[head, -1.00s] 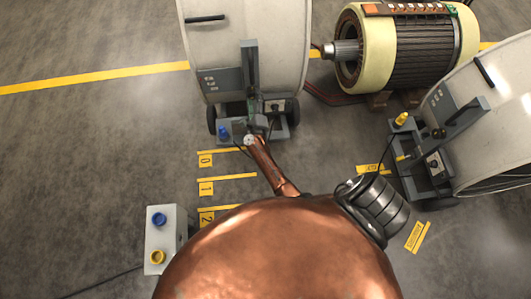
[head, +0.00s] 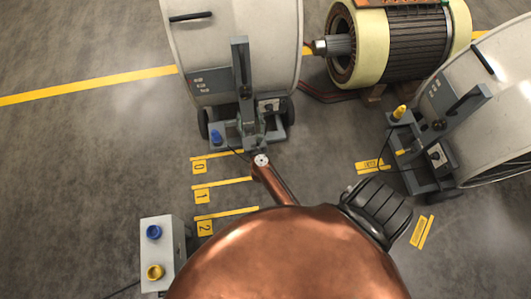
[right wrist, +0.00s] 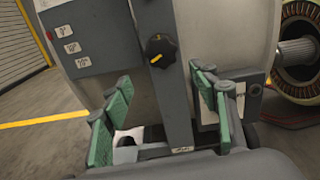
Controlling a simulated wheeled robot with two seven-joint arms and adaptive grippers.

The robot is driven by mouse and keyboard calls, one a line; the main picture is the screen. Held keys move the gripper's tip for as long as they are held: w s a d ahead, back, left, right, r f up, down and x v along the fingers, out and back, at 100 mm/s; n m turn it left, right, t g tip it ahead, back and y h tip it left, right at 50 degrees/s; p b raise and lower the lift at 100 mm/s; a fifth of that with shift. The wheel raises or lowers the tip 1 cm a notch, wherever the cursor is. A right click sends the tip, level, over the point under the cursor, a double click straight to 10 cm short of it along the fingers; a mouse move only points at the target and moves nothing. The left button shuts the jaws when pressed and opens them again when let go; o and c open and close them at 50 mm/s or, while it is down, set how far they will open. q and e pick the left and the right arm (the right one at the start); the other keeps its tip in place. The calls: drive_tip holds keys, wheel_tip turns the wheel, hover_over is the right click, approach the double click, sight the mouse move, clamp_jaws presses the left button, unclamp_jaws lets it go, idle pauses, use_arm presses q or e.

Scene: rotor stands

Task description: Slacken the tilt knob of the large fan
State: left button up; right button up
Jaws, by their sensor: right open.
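The large fan (head: 235,45) is a pale drum on a grey wheeled stand at the top middle of the head view. In the right wrist view its tilt knob (right wrist: 160,50) is black with a yellow mark, high on the grey upright post (right wrist: 165,90). Labels for degrees (right wrist: 68,46) are on a grey plate to its left. My right gripper (right wrist: 163,98) is open and empty, its green-padded fingers spread to either side of the post, lower in the picture than the knob. The knob is not between the pads. My left gripper is not in view.
A second fan (head: 500,110) with a yellow cap stands at the right. A big motor (head: 415,45) is behind, between the fans. A pale box (head: 155,250) with blue and yellow knobs is at lower left. Numbered yellow floor strips (head: 222,183) lie before the large fan.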

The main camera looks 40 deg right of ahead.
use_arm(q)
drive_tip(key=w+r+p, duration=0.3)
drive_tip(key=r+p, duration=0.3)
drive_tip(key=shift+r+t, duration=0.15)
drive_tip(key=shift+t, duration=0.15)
use_arm(e)
drive_tip(key=s+a+f+n+g+y, duration=0.2)
drive_tip(key=s+a+f+n+y, duration=0.2)
drive_tip(key=s+f+n, duration=0.6)
drive_tip(key=s+a+f+n+g+y, duration=0.2)
drive_tip(key=s+a+f+n+y, duration=0.2)
drive_tip(key=s+f+n, duration=0.5)
drive_tip(key=shift+s+a+f+n+y, duration=0.15)
drive_tip(key=shift+s+f+n+y, duration=0.2)
drive_tip(key=shift+f+n, duration=2.85)
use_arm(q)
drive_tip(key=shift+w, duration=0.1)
use_arm(e)
drive_tip(key=shift+f, duration=0.25)
